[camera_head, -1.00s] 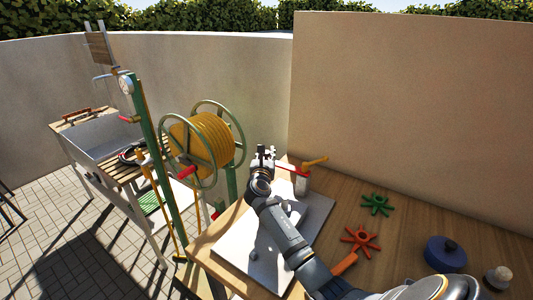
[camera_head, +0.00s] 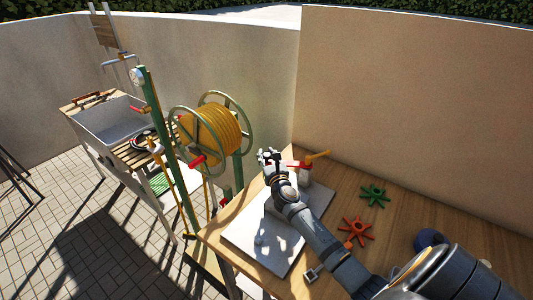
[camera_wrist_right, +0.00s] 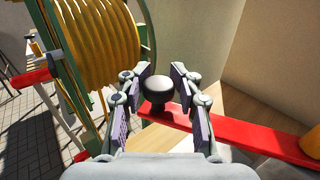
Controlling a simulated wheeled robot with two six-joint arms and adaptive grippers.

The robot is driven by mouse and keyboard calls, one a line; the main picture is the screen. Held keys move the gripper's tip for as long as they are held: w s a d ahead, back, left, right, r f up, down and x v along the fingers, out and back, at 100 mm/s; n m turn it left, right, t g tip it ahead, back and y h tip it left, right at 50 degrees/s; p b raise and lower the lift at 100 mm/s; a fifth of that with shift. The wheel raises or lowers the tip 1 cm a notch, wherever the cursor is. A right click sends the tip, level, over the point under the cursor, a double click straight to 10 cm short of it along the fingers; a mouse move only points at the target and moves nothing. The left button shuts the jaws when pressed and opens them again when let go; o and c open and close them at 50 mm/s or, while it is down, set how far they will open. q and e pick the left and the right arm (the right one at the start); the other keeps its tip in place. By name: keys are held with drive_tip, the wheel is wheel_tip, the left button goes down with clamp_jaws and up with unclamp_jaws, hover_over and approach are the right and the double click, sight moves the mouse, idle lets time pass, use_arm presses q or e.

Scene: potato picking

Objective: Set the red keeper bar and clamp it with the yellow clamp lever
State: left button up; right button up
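The red keeper bar (camera_head: 298,164) is partly hidden by my right gripper in the head view. In the right wrist view the red bar (camera_wrist_right: 235,133) runs from the dark round knob (camera_wrist_right: 160,89) toward the lower right. My right gripper (camera_wrist_right: 161,82) has its fingers spread on either side of this knob; I cannot tell whether the pads touch it. The gripper (camera_head: 269,156) is at the bar's left end in the head view. The yellow clamp lever (camera_head: 317,155) sticks up to the right at the bar's right end, and its base (camera_wrist_right: 312,145) shows at the wrist view's edge. My left gripper is out of view.
The white plate (camera_head: 243,238) lies on the wooden table (camera_head: 395,237). A green star knob (camera_head: 374,196), an orange-red one (camera_head: 357,231) and a blue round object (camera_head: 429,239) lie to the right. A green hose reel (camera_head: 211,137) stands close to the left of the gripper.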

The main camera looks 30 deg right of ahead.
drive_tip(key=o, duration=0.3)
drive_tip(key=shift+d, duration=0.1)
drive_tip(key=v, duration=1.2)
